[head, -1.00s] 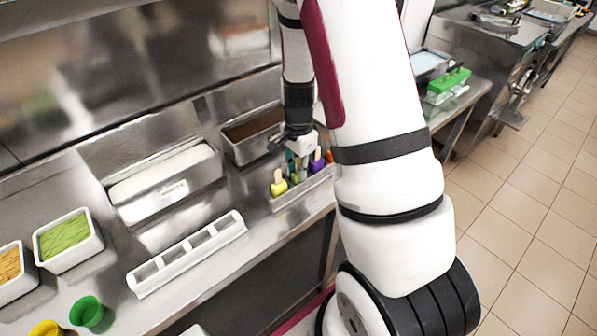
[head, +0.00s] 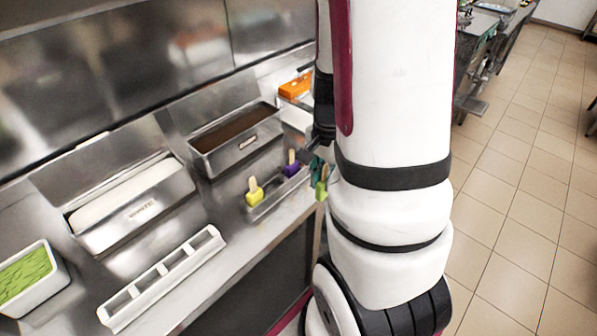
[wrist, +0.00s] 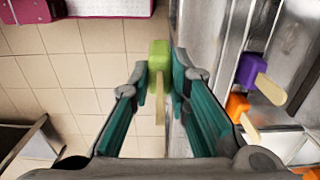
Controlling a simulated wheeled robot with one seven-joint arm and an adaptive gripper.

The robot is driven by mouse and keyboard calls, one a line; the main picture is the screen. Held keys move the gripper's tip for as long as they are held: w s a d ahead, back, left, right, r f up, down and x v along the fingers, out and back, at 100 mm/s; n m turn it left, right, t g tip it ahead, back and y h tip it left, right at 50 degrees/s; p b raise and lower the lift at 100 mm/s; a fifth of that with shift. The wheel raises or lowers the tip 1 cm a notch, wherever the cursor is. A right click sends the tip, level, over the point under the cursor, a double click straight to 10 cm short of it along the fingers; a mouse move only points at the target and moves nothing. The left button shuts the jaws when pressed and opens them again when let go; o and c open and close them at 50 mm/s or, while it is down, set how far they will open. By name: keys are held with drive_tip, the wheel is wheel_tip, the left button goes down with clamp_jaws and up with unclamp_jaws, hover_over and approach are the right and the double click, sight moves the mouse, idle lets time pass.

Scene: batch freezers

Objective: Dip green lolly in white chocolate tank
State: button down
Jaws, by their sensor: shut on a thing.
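My gripper (head: 318,170) is shut on the stick of the green lolly (head: 321,190), right of the lolly holder and near the counter's front edge. In the wrist view, the teal pads of my gripper (wrist: 161,85) stand either side of the stick. The green lolly (wrist: 159,52) is in front of them, with tiled floor behind it. The white chocolate tank (head: 140,222) is a steel bin labelled WHITE, full of white chocolate, at the left. The lolly is well to the right of it. My arm hides part of the counter.
A brown chocolate tank (head: 240,157) stands between the white tank and my arm. The lolly holder (head: 268,205) carries a yellow lolly (head: 254,197) and a purple lolly (head: 291,169). An orange lolly (wrist: 238,105) shows in the wrist view. An empty slotted white rack (head: 165,277) lies in front.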

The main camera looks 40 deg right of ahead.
wheel_tip(320, 180, up, 7)
drive_tip(key=s+d+p, duration=0.1)
drive_tip(key=s+p, duration=0.1)
drive_tip(key=p, duration=0.3)
drive_tip(key=shift+s+r, duration=0.15)
drive_tip(key=shift+s, duration=0.1)
idle(0.8)
drive_tip(key=shift+w, duration=0.1)
